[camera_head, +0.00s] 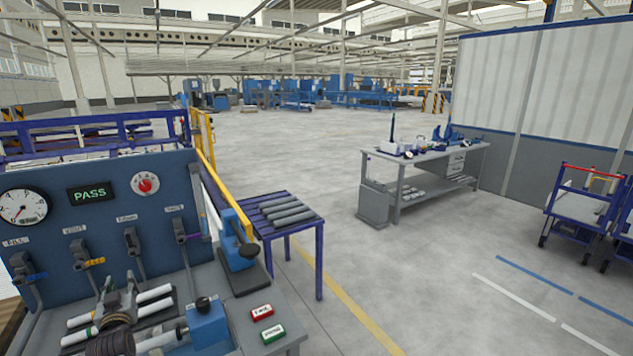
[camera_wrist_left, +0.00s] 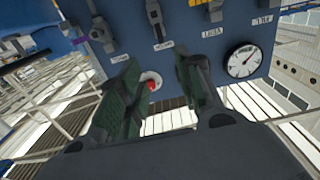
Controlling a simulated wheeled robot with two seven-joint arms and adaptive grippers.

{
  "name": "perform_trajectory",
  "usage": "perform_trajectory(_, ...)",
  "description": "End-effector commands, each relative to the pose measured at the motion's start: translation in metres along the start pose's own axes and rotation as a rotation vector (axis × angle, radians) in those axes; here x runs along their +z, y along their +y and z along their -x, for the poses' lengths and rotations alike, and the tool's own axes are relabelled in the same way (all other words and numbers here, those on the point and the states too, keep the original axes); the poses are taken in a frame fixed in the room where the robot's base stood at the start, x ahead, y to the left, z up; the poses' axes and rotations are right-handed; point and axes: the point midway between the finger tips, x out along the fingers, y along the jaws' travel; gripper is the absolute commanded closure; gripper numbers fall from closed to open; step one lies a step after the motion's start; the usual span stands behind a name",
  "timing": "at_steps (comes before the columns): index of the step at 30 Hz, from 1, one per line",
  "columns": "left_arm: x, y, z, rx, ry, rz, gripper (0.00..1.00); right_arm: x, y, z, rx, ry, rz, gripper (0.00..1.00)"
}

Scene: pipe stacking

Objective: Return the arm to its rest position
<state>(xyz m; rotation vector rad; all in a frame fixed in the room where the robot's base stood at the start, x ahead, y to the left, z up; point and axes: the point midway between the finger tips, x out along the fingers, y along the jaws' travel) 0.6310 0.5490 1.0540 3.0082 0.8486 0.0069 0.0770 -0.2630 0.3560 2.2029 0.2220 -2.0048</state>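My left gripper (camera_head: 122,290) is at the lower left of the head view, in front of the blue test panel (camera_head: 90,235). In the left wrist view its two green-padded fingers (camera_wrist_left: 160,85) stand apart with nothing between them. White pipes (camera_head: 155,294) lie on the test bench beside and behind this gripper, which partly hides them. Several grey pipes (camera_head: 285,212) lie side by side on the blue rack table (camera_head: 316,262). My right gripper is not in view.
The panel carries a gauge (camera_head: 22,207), a PASS display (camera_head: 91,194), a red knob (camera_head: 145,184) and levers. A blue press (camera_head: 240,245) and red and green labelled blocks (camera_head: 262,312) are on the bench's right. A grey workbench (camera_head: 420,170) stands farther back on open floor.

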Motion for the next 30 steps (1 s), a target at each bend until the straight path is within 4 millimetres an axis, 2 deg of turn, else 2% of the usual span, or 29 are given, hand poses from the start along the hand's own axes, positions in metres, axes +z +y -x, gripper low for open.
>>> perform_trajectory(5,0.0,0.0,0.0,0.0,0.0,0.0,0.65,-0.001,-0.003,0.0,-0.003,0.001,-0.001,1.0)
perform_trajectory(20,0.016,0.018,0.019,0.055,-0.093,-0.04,0.65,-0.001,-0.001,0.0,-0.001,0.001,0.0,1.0)
perform_trajectory(26,0.03,0.033,0.037,0.1,-0.17,-0.074,0.65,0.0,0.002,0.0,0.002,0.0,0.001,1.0)
perform_trajectory(30,0.047,0.05,0.061,0.148,-0.257,-0.109,0.65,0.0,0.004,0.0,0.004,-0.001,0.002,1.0)
